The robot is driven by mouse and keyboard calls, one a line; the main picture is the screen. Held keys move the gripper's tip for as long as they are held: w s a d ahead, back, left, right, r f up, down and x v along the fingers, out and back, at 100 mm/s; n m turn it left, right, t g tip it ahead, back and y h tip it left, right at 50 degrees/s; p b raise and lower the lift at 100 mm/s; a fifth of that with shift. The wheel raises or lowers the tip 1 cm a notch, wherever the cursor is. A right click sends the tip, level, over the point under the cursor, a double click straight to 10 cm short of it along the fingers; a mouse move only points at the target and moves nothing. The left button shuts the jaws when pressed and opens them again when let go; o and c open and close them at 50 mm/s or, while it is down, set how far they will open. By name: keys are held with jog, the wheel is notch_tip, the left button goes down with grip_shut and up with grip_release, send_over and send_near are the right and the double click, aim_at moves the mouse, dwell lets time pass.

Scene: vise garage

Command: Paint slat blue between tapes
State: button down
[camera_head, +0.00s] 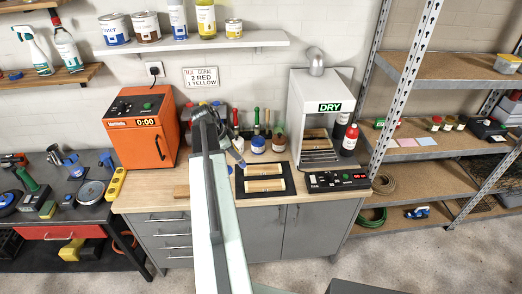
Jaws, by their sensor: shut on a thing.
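Two pale wooden slats, a back slat (265,170) and a front slat (264,185), lie in a black tray (288,187) on the workbench. Tape edges on them are too small to make out. My gripper (236,157) is just left of the tray's back corner, pointing down and right. It is shut on a slim thing, seemingly a brush, largely hidden by my arm. Its tip and any paint on it cannot be made out.
An orange oven (143,127) stands on the left of the bench. A white drying unit (318,108) with a DRY sign stands right, a control panel (338,180) before it. Upright handles (257,122) rise behind the jars.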

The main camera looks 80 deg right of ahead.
jog(key=shift+s+d+r, duration=0.1)
jog(key=shift+s+r, duration=0.05)
jog(key=shift+s, duration=0.7)
jog(key=shift+w, duration=0.15)
jog(key=shift+a+r, duration=0.15)
jog(key=shift+a, duration=0.1)
jog(key=shift+s, duration=0.2)
jog(key=shift+d+f+b, duration=0.15)
jog(key=shift+f+b, duration=0.15)
jog(key=shift+f, duration=0.05)
notch_tip(320, 180, down, 5)
jog(key=b, duration=0.4)
jog(key=shift+w+r+b, duration=0.15)
jog(key=shift+r+b, duration=0.05)
jog(key=shift+b, duration=0.1)
jog(key=shift+r, duration=0.1)
